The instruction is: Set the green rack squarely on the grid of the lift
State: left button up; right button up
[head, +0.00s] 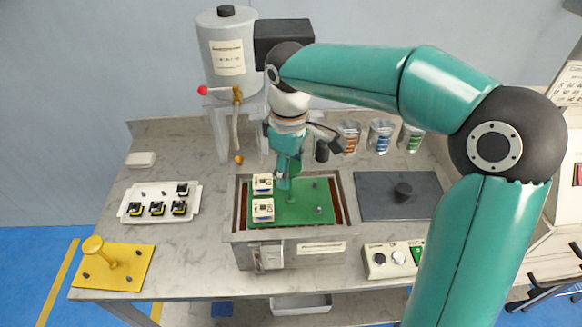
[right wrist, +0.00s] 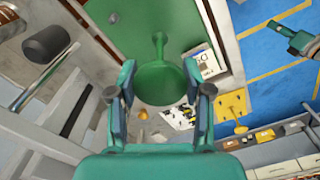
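The green rack (head: 318,212) is a flat plate with a central stem and round knob. It lies within the opening of the grey tank (head: 297,236), and two white blocks (head: 262,208) stand on its left side. My right gripper (head: 287,172) is over the rack's middle. In the right wrist view, its two fingers lie close against both sides of the green knob (right wrist: 160,85). The grid of the lift is hidden under the plate, so I cannot tell whether the rack rests on it. A teal and dark part, apparently my left gripper (right wrist: 299,40), shows at the upper right.
A white tray (head: 132,213) with black-and-yellow parts and a yellow stand (head: 130,277) are at the left. A dark lid plate (head: 375,208) lies right of the tank. A control box (head: 385,273) stands in front. A grey cylinder (head: 215,80) and several jars (head: 381,132) stand behind.

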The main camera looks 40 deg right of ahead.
jog(key=o, duration=0.4)
jog(key=shift+r, duration=0.15)
notch_tip(320, 180, up, 12)
jog(key=shift+f, duration=0.15)
dwell(0.6)
